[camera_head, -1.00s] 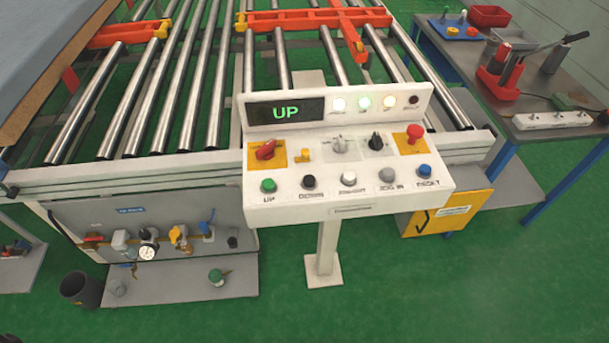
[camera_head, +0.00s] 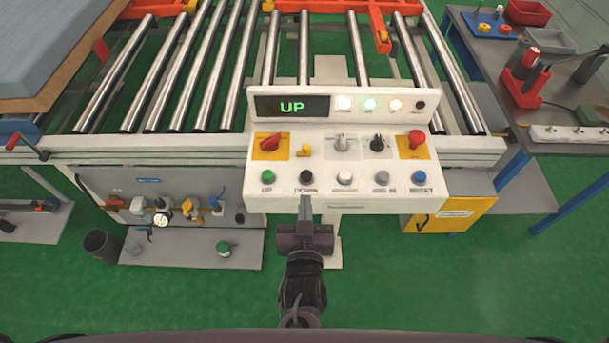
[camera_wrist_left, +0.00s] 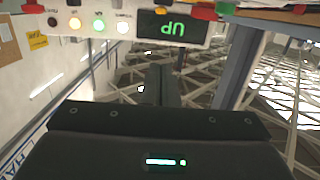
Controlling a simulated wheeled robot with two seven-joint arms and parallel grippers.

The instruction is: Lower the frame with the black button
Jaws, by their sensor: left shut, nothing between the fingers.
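The white control panel (camera_head: 350,202) stands in the middle of the head view, with its display (camera_head: 292,107) reading green "UP". The black button (camera_head: 306,177) labelled DOWN sits in its front row, between the green UP button (camera_head: 268,177) and a white button (camera_head: 344,177). My left gripper (camera_head: 305,203) is shut and empty, its tip just below the black button in the picture; I cannot tell whether it touches. In the left wrist view its fingers (camera_wrist_left: 160,82) point toward the panel, whose display (camera_wrist_left: 173,29) appears upside down. Orange-red frame bars (camera_head: 378,28) lie among the rollers.
A blue mattress (camera_head: 60,45) lies at the left. A grey table (camera_head: 475,60) with tools stands right. Green floor is clear in front.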

